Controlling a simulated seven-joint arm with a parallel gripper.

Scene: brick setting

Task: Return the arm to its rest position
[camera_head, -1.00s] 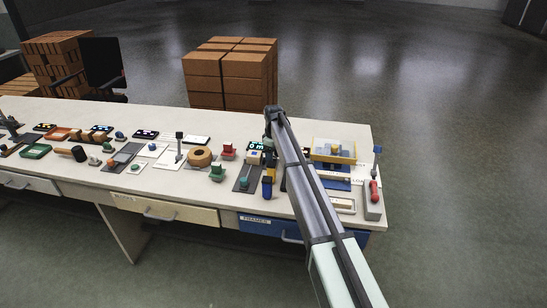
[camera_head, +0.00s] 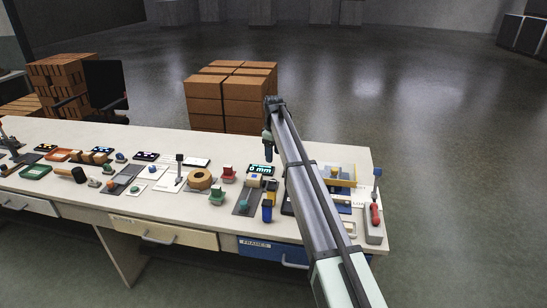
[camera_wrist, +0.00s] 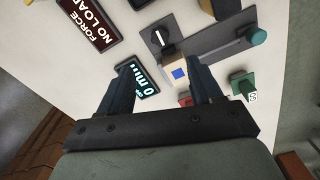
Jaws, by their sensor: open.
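My gripper (camera_head: 268,154) hangs from the end of my raised arm, above the back part of the workbench (camera_head: 330,236). In the wrist view its two dark fingers (camera_wrist: 163,82) stand wide apart with nothing held between them. Below and beyond them are a small "0 mm" display (camera_wrist: 146,80) and a beige block with a blue square (camera_wrist: 172,72). The same display (camera_head: 261,169) shows in the head view just below the gripper. My arm crosses the right part of the bench and hides some of what lies there.
A yellow-rimmed tray (camera_head: 342,176) and a red-handled tool on a grey base (camera_head: 375,218) are at the right end. A tape roll (camera_head: 199,179), a green block (camera_head: 217,196) and a blue item (camera_head: 267,211) stand nearby. Brick stacks (camera_head: 232,98) stand behind. The air above the bench is open.

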